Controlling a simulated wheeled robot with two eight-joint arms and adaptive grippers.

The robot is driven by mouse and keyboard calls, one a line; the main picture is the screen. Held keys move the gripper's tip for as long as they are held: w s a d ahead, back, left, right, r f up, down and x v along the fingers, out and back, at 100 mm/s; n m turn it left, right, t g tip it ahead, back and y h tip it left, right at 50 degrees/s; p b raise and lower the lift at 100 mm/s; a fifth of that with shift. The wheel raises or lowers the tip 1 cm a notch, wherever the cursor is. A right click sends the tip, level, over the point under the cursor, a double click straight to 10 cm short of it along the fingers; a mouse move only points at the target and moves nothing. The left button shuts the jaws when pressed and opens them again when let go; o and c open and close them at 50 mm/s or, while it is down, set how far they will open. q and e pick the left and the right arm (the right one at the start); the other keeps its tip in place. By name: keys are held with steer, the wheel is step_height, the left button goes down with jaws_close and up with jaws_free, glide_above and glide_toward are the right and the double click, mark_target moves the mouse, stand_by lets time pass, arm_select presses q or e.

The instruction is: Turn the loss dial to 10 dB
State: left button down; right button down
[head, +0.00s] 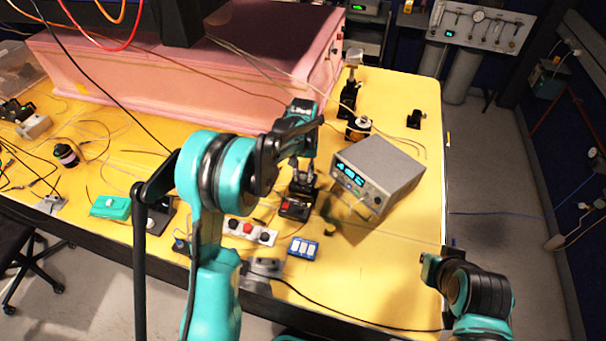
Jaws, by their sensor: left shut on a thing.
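My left gripper (302,170) reaches down over the yellow table, left of the grey meter. It is shut on the dial of a small black device (296,208); the fingers and arm hide the dial's face, so I cannot read its setting. The grey meter (380,165) has a lit blue display (349,174), whose digits are too small to read surely. My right gripper (431,270) is at the lower right, off the table's right edge and apart from everything; I cannot tell its opening.
A large pink foam enclosure (190,85) fills the back of the yellow table (420,225). A power strip (250,230) and a blue box (302,248) lie near the front edge. A copper-coloured part (358,128) stands behind the gripper. Loose cables cross the left side. The table's right part is mostly free.

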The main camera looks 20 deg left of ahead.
mark_target(303, 177)
arm_select(q)
steer(key=m, duration=0.6)
steer(key=shift+m, duration=0.3)
stand_by(0.4)
steer(key=c, duration=1.3)
jaws_free()
steer(key=shift+r, duration=0.1)
step_height(303, 177, up, 12)
